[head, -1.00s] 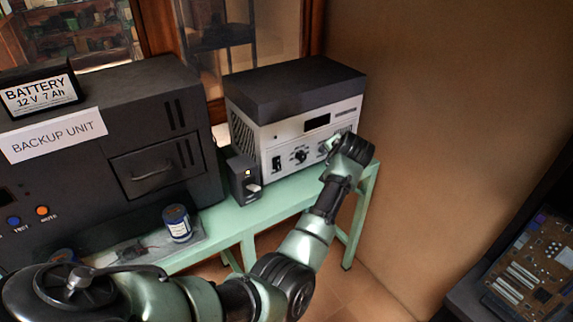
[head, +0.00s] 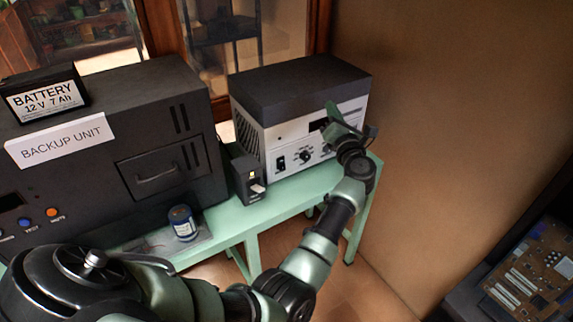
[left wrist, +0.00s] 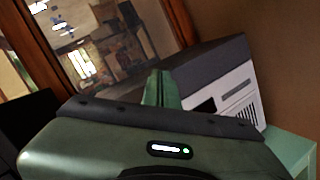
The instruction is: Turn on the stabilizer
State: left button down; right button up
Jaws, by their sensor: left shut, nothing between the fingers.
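The box that looks like the stabilizer (head: 300,95) stands on the green bench, with a dark top and a white front; no readable label names it. Its front has a black rocker switch (head: 281,163), a black knob (head: 305,156) and a dark display, partly covered by my gripper. My left gripper (head: 334,112) is shut and empty, pointing up in front of the right part of the panel. In the left wrist view, its closed fingers (left wrist: 158,88) rise before the box (left wrist: 238,85). Contact with the panel cannot be told. My right gripper is out of view.
A large dark backup unit (head: 90,165) with a battery (head: 43,95) on top stands left. A small black box (head: 246,180) stands between the units. A blue can (head: 182,222) is near the green bench's (head: 285,208) front edge. A brown wall is right.

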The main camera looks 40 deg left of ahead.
pick_arm(q)
jog(key=s+f+n+g+h, duration=0.1)
jog(key=s+f+n+g, duration=0.3)
jog(key=f, duration=0.4)
jog(key=s+f+n+g+h, duration=0.2)
jog(key=s+f+n+g, duration=0.3)
jog(key=f+n, duration=0.2)
notch_tip(320, 180, down, 2)
jog(key=shift+s+a+f+g+p, duration=0.1)
jog(key=shift+s+a+g+p, duration=0.05)
jog(key=shift+a+g+p, duration=0.3)
